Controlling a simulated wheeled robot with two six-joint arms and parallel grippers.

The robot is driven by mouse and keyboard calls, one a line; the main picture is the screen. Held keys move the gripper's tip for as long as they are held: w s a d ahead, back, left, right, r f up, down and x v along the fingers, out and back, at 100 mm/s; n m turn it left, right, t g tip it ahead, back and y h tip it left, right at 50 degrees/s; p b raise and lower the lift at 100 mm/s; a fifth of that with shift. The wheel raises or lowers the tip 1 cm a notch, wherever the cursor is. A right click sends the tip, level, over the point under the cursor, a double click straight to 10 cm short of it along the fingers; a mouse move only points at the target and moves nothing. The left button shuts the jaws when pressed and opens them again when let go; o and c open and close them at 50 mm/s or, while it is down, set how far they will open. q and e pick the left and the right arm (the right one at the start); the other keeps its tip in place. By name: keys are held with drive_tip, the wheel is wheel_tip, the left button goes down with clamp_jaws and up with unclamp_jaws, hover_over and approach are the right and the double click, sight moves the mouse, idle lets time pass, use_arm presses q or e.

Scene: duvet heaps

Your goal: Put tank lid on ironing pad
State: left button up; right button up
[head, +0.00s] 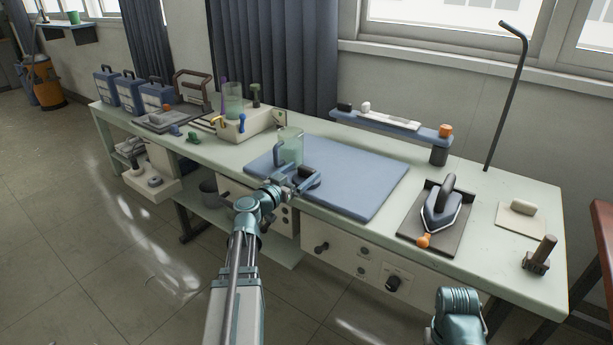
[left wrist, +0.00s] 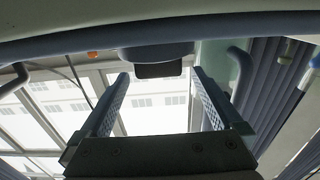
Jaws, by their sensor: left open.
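The blue ironing pad (head: 365,180) lies flat on the pale green bench. A dark round piece that looks like the tank lid (head: 308,179) sits at the pad's front left, partly hidden by my left gripper. In the left wrist view, which is upside down, the lid (left wrist: 156,54) shows as a grey-blue disc with a dark knob, against the pad (left wrist: 150,24). My left gripper (head: 305,180) is open at the lid; its two fingers (left wrist: 160,90) point towards it, one on each side. I cannot tell whether they touch it. My right gripper is out of view.
A clear tank (head: 291,147) with a blue handle stands just behind the lid, also seen in the left wrist view (left wrist: 215,65). An iron (head: 441,212) rests on a dark plate to the right. A caddy (head: 245,124) stands left. The pad's right half is clear.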

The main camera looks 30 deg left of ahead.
sight(309, 167)
use_arm(q)
drive_tip(key=shift+w, duration=0.4)
drive_tip(key=shift+w, duration=0.1)
drive_tip(key=w, duration=0.5)
drive_tip(key=shift+d, duration=0.3)
drive_tip(key=c, duration=1.3)
